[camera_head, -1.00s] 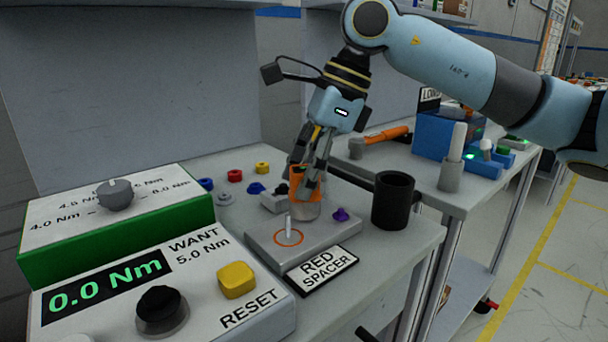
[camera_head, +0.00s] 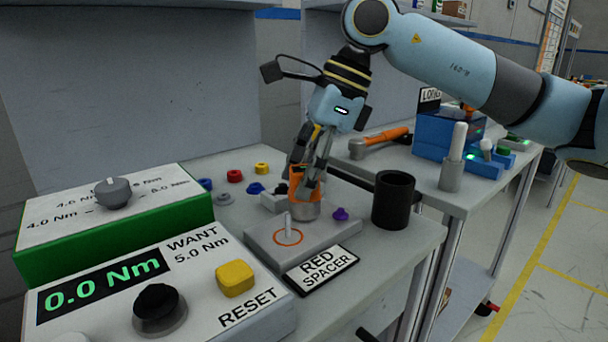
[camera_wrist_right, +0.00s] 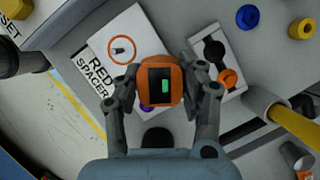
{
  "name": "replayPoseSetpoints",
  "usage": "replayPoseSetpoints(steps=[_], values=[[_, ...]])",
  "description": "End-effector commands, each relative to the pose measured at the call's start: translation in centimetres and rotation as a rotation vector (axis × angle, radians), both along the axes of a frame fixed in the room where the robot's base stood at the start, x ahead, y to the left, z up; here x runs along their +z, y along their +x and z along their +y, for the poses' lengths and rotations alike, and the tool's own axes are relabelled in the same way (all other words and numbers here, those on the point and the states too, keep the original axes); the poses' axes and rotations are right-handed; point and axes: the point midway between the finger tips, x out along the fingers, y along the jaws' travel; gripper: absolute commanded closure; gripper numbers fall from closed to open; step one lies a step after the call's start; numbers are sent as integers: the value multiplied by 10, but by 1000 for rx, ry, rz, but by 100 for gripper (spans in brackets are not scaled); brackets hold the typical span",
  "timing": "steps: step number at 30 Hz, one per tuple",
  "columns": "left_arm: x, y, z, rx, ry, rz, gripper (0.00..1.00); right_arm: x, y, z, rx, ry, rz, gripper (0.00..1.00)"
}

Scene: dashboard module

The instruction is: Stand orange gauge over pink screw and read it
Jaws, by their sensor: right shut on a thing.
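My right gripper (camera_head: 307,192) is shut on the orange gauge (camera_head: 296,181), an upright orange cylinder with a grey lower end. The right wrist view shows the gauge (camera_wrist_right: 146,75) from above between the fingers, with a dark display and a green mark too small to read. The gauge is over the back part of a grey plate (camera_head: 325,238); I cannot tell whether it touches. A purple piece (camera_head: 341,214) is beside it on the plate. I cannot make out a pink screw; the spot under the gauge is hidden. My left gripper is not in view.
A pale pin (camera_head: 289,226) stands inside an orange ring on the plate, by a "RED SPACER" sign (camera_head: 321,271). A black cup (camera_head: 393,200) stands close on the right. A torque display box (camera_head: 200,280) reads 0.0 Nm. Small coloured parts (camera_head: 235,176) lie behind.

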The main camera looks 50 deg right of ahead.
Motion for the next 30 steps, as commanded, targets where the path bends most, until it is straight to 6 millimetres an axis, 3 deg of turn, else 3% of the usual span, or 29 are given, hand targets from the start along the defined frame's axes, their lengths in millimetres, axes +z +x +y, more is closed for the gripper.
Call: replayPoseSetpoints(steps=[21,22,27,30], values=[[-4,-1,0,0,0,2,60,-4,0,0,0,-1,1,100],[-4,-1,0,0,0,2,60,-4,0,0,0,0,0,58],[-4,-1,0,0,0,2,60,-4,0,0,0,0,0,36],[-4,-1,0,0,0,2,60,-4,0,0,0,0,0,33]])
